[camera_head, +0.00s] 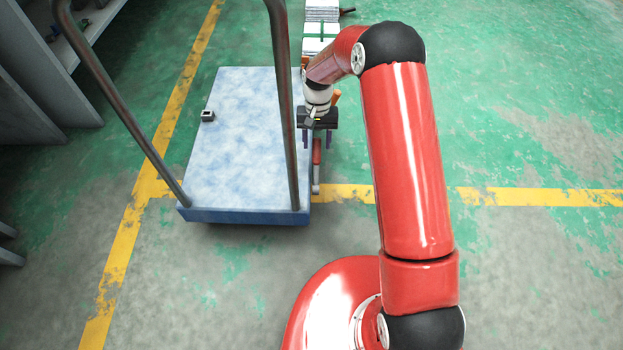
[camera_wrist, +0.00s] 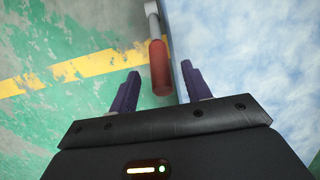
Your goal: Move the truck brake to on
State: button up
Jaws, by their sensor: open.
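The truck (camera_head: 245,150) is a flat platform cart with a mottled blue-white deck and a dark tubular handle. The brake lever (camera_head: 316,165) shows at the right side of the truck, with a red grip and a grey lower part. In the wrist view the red grip of the brake lever (camera_wrist: 159,68) lies between my two purple fingers, beside the truck's edge (camera_wrist: 180,60). My gripper (camera_head: 317,138) is open, over the truck's right edge, and also shows in the wrist view (camera_wrist: 156,85). I cannot tell whether either finger touches the lever.
A small dark and white object (camera_head: 208,116) sits on the left of the deck. The truck's handle bar (camera_head: 283,100) rises close to the left of my gripper. Grey shelving (camera_head: 40,70) stands at the far left. The green floor right of my arm is clear.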

jog(key=shift+p+v, duration=2.1)
jog(key=shift+v, duration=1.4)
jog(key=s+d+r+t, duration=0.1)
jog(key=s+d+r, duration=0.1)
jog(key=r, duration=0.8)
jog(key=s+d+r+t, duration=0.1)
jog(key=s+d+r, duration=0.1)
jog(key=r, duration=0.9)
jog(key=s+d+r+t, duration=0.1)
jog(key=s+d+r, duration=0.1)
jog(key=s+r, duration=0.3)
jog(key=s+d+r+t+p, duration=0.1)
jog(key=s+d+r+t, duration=0.15)
jog(key=s, duration=0.45)
jog(key=s+d+r, duration=0.3)
jog(key=s, duration=0.3)
jog(key=s+d+f+t, duration=0.1)
jog(key=s+d+t, duration=0.1)
jog(key=s, duration=0.8)
